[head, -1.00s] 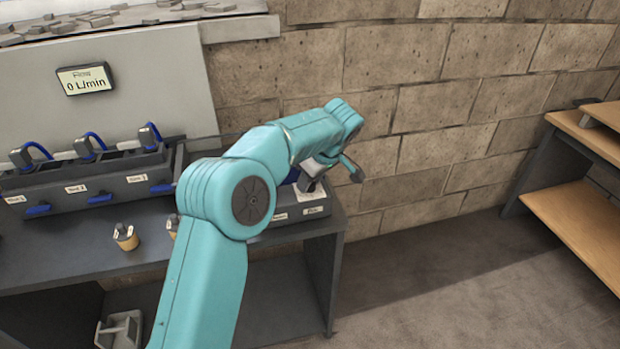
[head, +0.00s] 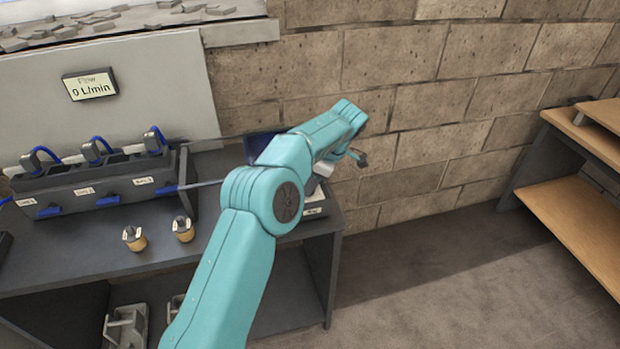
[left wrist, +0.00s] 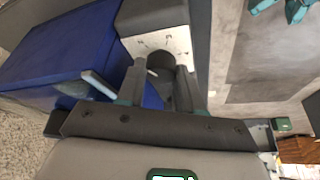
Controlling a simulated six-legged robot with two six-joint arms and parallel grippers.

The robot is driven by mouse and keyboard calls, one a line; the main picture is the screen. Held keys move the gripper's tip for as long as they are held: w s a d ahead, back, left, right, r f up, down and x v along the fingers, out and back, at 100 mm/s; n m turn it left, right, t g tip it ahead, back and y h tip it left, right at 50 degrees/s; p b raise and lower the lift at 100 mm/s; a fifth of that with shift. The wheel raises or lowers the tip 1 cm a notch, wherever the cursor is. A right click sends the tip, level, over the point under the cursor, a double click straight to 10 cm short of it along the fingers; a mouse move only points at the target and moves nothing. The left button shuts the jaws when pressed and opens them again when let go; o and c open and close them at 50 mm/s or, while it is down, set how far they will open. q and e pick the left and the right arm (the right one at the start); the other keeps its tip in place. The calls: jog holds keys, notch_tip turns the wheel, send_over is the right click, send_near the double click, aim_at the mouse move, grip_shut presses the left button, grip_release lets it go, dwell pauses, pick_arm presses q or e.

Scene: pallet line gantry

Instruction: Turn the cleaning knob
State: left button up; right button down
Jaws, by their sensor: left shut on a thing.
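The cleaning knob (left wrist: 160,64) is a dark grey round knob on a white marked dial plate (left wrist: 158,38), seen in the left wrist view. My left gripper (left wrist: 161,74) has one finger on each side of the knob and is shut on it. The dial's markings are too blurred to read. In the head view, my teal left arm reaches over the right end of the bench and hides the knob and most of the gripper. My right gripper is in neither view.
A blue box (left wrist: 62,55) stands close beside the dial. The dark bench (head: 75,250) carries a valve rack (head: 95,195) with blue levers and two small tan-based pieces (head: 134,239). A flow display (head: 90,85) reads 0 L/min. Wooden shelves (head: 585,200) stand right; the floor between is clear.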

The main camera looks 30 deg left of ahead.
pick_arm(q)
jog(key=shift+w+r, duration=0.1)
jog(key=shift+r, duration=0.05)
jog(key=o, duration=1)
jog(key=shift+o, duration=0.2)
jog(key=shift+d+r, duration=0.1)
